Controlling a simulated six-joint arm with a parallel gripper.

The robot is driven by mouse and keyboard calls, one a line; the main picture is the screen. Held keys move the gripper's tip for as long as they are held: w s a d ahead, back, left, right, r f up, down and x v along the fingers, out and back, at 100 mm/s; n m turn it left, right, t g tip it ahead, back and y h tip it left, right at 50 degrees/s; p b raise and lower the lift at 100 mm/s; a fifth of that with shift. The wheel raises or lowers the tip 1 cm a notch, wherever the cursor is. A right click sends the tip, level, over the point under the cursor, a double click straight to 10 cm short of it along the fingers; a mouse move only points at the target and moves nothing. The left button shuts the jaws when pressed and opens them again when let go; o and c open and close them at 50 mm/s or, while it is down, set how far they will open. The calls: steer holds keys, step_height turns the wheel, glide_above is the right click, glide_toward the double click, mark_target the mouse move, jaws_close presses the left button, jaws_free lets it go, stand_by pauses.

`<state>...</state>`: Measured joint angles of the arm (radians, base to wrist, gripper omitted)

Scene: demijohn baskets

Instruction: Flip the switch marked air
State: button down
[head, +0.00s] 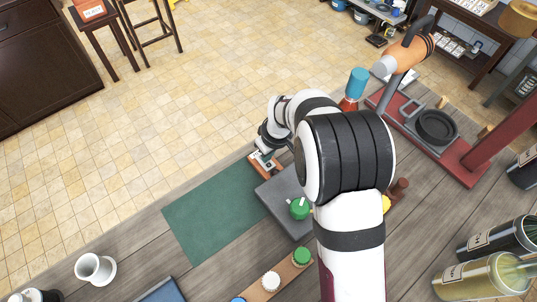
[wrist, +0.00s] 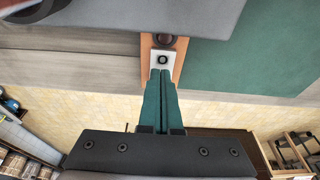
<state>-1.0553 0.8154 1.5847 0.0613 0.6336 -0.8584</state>
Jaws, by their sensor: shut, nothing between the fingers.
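A small wooden block (wrist: 149,44) at the table edge carries a white plate (wrist: 161,57) with a black round mark or part on it, and a dark round knob (wrist: 164,40) beyond. No "air" marking is readable, so I cannot tell whether this is that switch. The block also shows in the head view (head: 279,173), partly behind my wrist. My gripper (wrist: 160,73) is shut and empty, its green fingertips at the near edge of the white plate; I cannot tell whether they touch it. In the head view my gripper (head: 265,153) is over the block.
A grey slab (head: 272,195) with a green knob (head: 299,208) lies beside the block. A green mat (head: 205,222) lies flat to the left. A wooden strip with caps (head: 283,279), a white cup (head: 93,267) and a red bottle with blue cap (head: 357,82) stand around my arm.

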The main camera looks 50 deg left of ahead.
mark_target(270, 164)
steer(key=shift+r, duration=0.1)
steer(key=v, duration=0.4)
steer(key=shift+a+r, duration=0.1)
steer(key=shift+r, duration=0.3)
steer(key=d+r, duration=0.4)
steer(key=r, duration=0.4)
steer(key=shift+d, duration=0.2)
steer(key=w+d+r+m, duration=0.2)
steer(key=d+r+m, duration=0.15)
steer(key=d, duration=0.45)
steer(key=w+d+r+m, duration=0.2)
steer(key=d+m, duration=0.3)
steer(key=d, duration=0.4)
steer(key=s+d+m, duration=0.6)
steer(key=d+m, duration=0.1)
steer(key=d, duration=0.2)
steer(key=s+d+m, duration=0.7)
steer(key=d+m, duration=0.1)
steer(key=d, duration=0.2)
steer(key=shift+s+f+h, duration=0.25)
steer(key=shift+h, duration=0.15)
